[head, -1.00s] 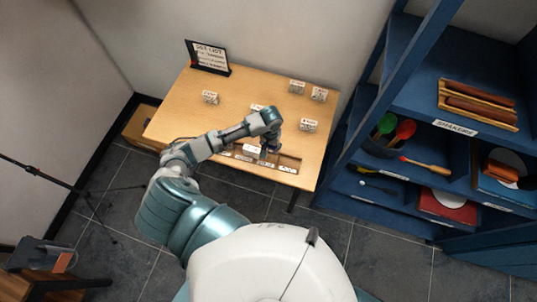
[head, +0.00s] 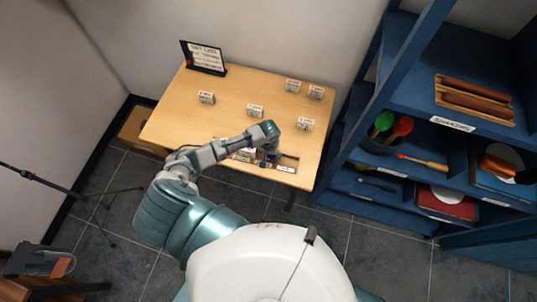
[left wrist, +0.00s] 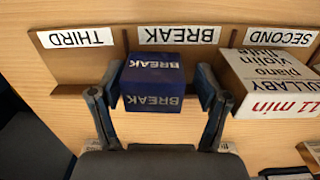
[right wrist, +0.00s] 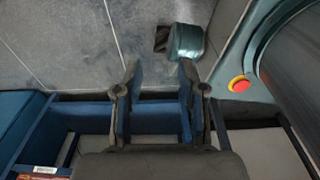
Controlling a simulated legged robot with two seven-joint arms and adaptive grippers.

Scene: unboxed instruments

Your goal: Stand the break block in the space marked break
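The break block (left wrist: 153,82) is dark blue with BREAK in white letters on two faces. In the left wrist view it stands in the tray by the label BREAK (left wrist: 180,35), between the labels THIRD and SECOND. My left gripper (left wrist: 158,85) has its fingers around the block, with a visible gap on the right side; contact on the left is unclear. In the head view my left gripper (head: 266,154) is low over the wooden tray (head: 288,159) and hides the block. My right gripper (right wrist: 159,66) is open and empty, away from the table.
A white box (left wrist: 270,80) stands in the SECOND space, close to the right finger. The THIRD space (left wrist: 80,72) is bare. Several white blocks, one here (head: 304,125), stand on the table (head: 180,120). A sign (head: 203,57) stands behind. Blue shelves (head: 420,90) are right.

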